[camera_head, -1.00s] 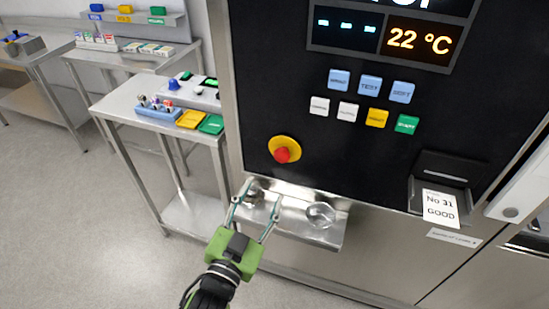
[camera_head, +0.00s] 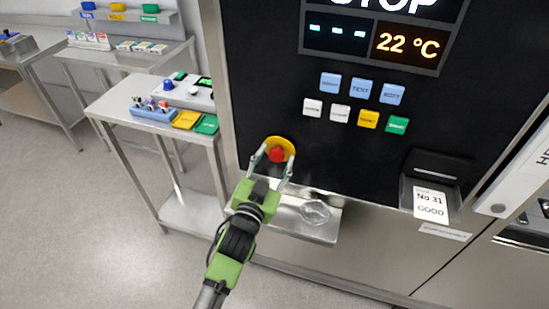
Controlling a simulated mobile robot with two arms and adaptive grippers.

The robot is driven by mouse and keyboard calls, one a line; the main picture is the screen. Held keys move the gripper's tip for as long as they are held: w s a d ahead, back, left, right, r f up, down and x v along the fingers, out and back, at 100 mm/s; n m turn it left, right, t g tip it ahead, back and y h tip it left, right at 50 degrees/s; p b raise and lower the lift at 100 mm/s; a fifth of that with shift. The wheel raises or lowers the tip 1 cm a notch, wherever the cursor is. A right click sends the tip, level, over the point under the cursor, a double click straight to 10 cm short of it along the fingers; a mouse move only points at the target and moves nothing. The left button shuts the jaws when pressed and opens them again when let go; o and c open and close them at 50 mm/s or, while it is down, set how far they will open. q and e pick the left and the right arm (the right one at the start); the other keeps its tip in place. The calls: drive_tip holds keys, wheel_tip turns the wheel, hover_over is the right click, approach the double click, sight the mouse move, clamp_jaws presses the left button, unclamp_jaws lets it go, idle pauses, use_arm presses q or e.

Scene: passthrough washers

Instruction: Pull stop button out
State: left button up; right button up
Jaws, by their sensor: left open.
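The red stop button (camera_head: 277,154) sits on a round yellow plate (camera_head: 287,143) low on the left of the black machine panel. My left gripper (camera_head: 270,162) is raised to the button, with its two fingers open on either side of the red cap. I cannot tell whether the fingers touch it. The display at the top of the panel (camera_head: 397,8) reads STOP. My right gripper does not show.
A steel tray (camera_head: 290,222) with a clear round dish (camera_head: 314,212) juts out below the button. Several coloured buttons sit above. A steel side table (camera_head: 118,104) stands at the left.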

use_arm(q)
clamp_jaws()
drive_tip(key=shift+s+a+f+p, duration=0.1)
drive_tip(key=shift+s+a+p, duration=0.05)
drive_tip(key=shift+s+p, duration=0.25)
drive_tip(key=shift+s, duration=0.15)
unclamp_jaws()
drive_tip(key=shift+s+a, duration=0.1)
drive_tip(key=shift+s, duration=0.1)
drive_tip(key=shift+s+a, duration=0.15)
drive_tip(key=shift+s, duration=0.2)
drive_tip(key=v, duration=1.1)
